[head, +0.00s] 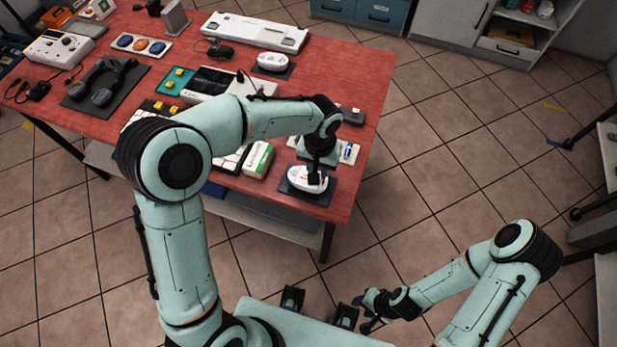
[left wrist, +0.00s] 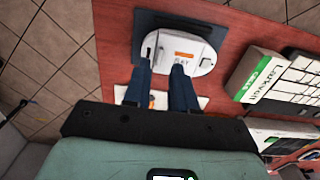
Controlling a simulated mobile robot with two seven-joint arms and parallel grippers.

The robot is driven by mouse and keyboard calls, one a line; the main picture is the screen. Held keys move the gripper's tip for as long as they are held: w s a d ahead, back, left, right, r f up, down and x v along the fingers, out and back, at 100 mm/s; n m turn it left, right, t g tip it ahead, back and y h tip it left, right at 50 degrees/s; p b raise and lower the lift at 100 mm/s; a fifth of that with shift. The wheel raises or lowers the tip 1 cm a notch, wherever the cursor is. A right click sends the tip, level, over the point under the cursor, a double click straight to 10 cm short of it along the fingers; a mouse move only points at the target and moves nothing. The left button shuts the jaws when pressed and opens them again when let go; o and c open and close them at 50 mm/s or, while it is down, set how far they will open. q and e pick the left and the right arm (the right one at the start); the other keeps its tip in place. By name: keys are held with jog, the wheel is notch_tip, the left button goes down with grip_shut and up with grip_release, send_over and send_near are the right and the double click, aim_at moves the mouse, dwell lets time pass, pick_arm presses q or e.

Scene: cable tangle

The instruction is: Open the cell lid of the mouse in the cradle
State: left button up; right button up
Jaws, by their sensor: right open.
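A white mouse (head: 301,179) sits in a dark cradle (head: 346,194) at the table's near right corner. In the left wrist view the mouse (left wrist: 205,58) shows an orange strip and the letters BAT; I cannot tell whether its lid is shut. My left gripper (head: 317,184) is over the mouse and partly hides it. In the left wrist view the left gripper's fingers (left wrist: 162,68) are apart with nothing between them, their tips by the mouse's near edge. My right gripper (head: 372,312) is open and empty, low and away from the table.
A green and white cells box (head: 258,160) stands left of the cradle. A second white mouse (head: 271,61) rests on a dark pad near the back. Devices, cables and a keyboard (head: 255,31) crowd the red table (head: 345,75).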

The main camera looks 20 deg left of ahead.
pick_arm(q)
jog(key=shift+c, duration=0.2)
pick_arm(e)
jog(key=shift+w, duration=0.1)
pick_arm(q)
jog(key=shift+f, duration=0.1)
jog(key=shift+f+b, duration=1.1)
jog(key=shift+f, duration=0.5)
pick_arm(e)
jog(key=shift+s+f, duration=0.35)
jog(key=shift+f, duration=0.3)
jog(key=shift+s+f, duration=0.3)
jog(key=shift+f, duration=0.3)
pick_arm(q)
jog(key=shift+f, duration=0.1)
pick_arm(e)
jog(key=shift+f, duration=0.1)
pick_arm(q)
grip_shut()
